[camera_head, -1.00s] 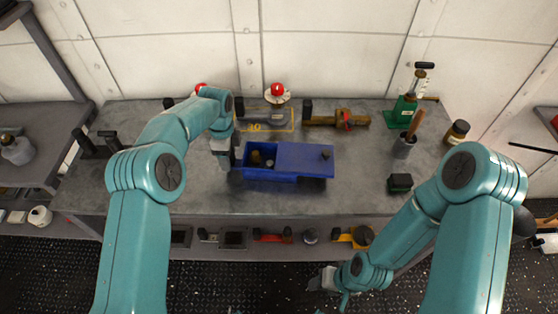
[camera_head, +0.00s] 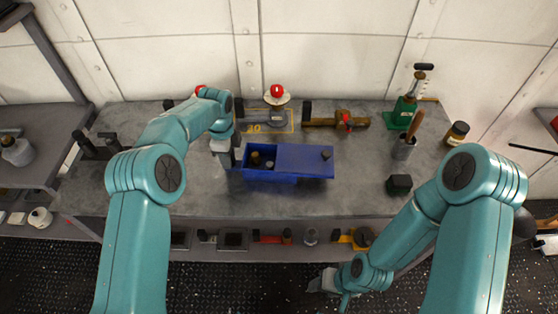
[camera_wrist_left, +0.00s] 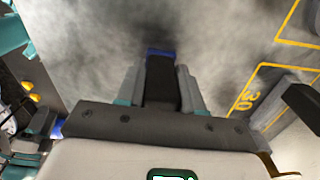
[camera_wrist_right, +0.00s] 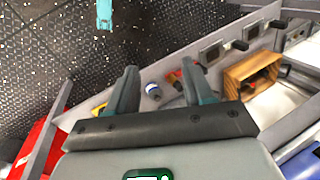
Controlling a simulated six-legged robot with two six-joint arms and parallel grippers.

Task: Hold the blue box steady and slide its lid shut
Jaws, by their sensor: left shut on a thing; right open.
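The blue box (camera_head: 268,181) stands near the middle of the workbench. Its left part is open, with small objects inside. Its blue lid (camera_head: 300,158) covers the right part and appears to stick out past the box's right end. A dark knob (camera_head: 327,155) stands near the lid's right end. My right gripper (camera_wrist_right: 160,85) is open and empty, low in front of the bench, away from the box.
Behind the box are a yellow-marked rectangle (camera_head: 289,131) and a brass-coloured fitting (camera_head: 345,119). A shelf with several items lies below.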

